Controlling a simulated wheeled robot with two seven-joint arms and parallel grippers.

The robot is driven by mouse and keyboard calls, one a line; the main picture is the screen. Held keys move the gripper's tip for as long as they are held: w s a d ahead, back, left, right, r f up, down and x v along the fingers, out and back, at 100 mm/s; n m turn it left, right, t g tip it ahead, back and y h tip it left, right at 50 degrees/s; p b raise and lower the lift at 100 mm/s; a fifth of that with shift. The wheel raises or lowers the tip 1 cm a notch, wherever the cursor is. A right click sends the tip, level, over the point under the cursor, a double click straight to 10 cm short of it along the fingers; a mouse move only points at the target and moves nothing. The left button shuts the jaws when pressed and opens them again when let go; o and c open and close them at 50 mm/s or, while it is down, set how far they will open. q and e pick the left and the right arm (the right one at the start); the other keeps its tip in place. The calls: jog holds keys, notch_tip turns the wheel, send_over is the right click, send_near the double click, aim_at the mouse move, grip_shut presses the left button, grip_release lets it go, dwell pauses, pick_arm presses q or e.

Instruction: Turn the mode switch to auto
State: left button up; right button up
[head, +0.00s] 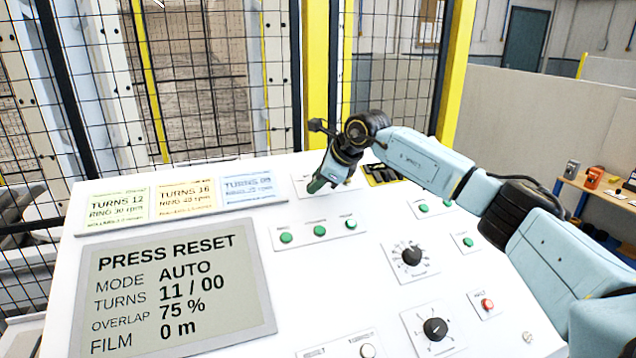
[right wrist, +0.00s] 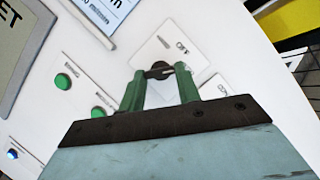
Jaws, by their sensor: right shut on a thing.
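The mode switch (right wrist: 159,69) is a small dark knob on a white plate with "OFF" lettering, seen in the right wrist view. My right gripper (head: 318,184) reaches down to the top of the white panel. In the right wrist view its green fingers (right wrist: 158,75) are shut on the knob, one on each side. The fingers and the arm hide most of the switch in the head view. The display (head: 178,295) reads "PRESS RESET", MODE AUTO, TURNS 11 / 00, OVERLAP 75 %, FILM 0 m. My left gripper is not in view.
Green buttons (head: 319,230) sit in a row just below the gripper. Dark dials (head: 411,256) and a red button (head: 487,304) lie lower right. Coloured recipe cards (head: 187,196) line the panel's top left. A mesh fence stands behind the panel.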

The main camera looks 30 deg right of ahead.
jog(key=shift+a+m+t+h+b, duration=0.1)
jog(key=shift+m+t+h+b, duration=0.35)
jog(key=shift+m, duration=0.75)
jog(key=o, duration=1)
jog(key=shift+s, duration=0.1)
jog(key=b+v, duration=0.2)
jog(key=v, duration=1.1)
jog(key=shift+r, duration=0.2)
jog(key=shift+r, duration=0.1)
